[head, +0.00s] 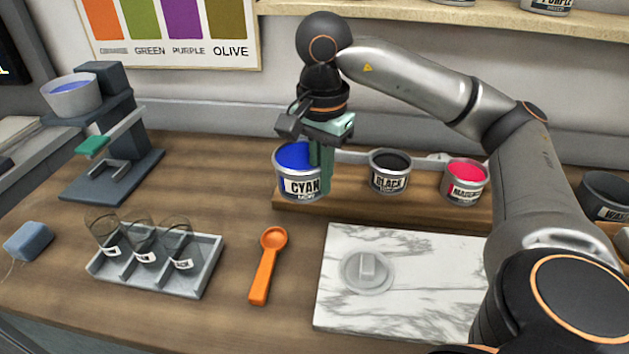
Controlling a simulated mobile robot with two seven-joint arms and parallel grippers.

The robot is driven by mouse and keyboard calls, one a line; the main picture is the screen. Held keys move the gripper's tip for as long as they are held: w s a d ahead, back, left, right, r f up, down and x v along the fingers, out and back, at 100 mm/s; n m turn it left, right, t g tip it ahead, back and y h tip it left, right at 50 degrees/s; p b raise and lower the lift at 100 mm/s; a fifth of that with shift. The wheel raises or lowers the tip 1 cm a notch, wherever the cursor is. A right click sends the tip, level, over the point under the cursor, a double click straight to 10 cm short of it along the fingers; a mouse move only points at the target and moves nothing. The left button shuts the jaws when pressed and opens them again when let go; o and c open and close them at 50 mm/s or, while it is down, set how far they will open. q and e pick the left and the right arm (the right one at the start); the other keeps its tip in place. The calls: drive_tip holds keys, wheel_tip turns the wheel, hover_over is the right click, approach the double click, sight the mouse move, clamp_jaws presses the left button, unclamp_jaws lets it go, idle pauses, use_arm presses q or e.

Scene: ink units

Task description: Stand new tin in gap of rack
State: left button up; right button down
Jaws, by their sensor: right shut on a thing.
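The tin labelled CYAN (295,184), open with blue ink showing, is at the left end of the wooden rack (352,207). My right gripper (319,168) points down from above, shut on the cyan tin at its right side. The tin looks upright; I cannot tell whether its base rests on the rack. A BLACK tin (390,182) stands in the middle of the rack, and a magenta tin (464,190) stands further right. There is bare rack between the tins. My left gripper is not in view.
A marble slab (430,255) with a grey handled disc (372,285) lies in front of the rack. An orange scoop (263,275) and a grey tray (205,284) holding three glasses lie to the left. A dark container (606,187) stands at the right.

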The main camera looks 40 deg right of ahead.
drive_tip(key=w+d+f+m, duration=0.1)
drive_tip(key=w+d+f, duration=0.1)
drive_tip(key=w+d, duration=0.1)
drive_tip(key=w+d+f+m+b, duration=0.1)
drive_tip(key=w+d+f, duration=0.1)
drive_tip(key=w+d, duration=0.1)
drive_tip(key=w+d+f+m+b, duration=0.1)
drive_tip(key=w+d+f, duration=0.1)
drive_tip(key=w+d, duration=0.1)
drive_tip(key=shift+d, duration=0.55)
drive_tip(key=shift+w+d+f, duration=0.2)
drive_tip(key=shift+w+f, duration=0.05)
drive_tip(key=shift+f, duration=0.15)
drive_tip(key=f, duration=0.3)
drive_tip(key=shift+w+d+f, duration=0.25)
drive_tip(key=shift+f, duration=0.15)
drive_tip(key=shift+f, duration=0.15)
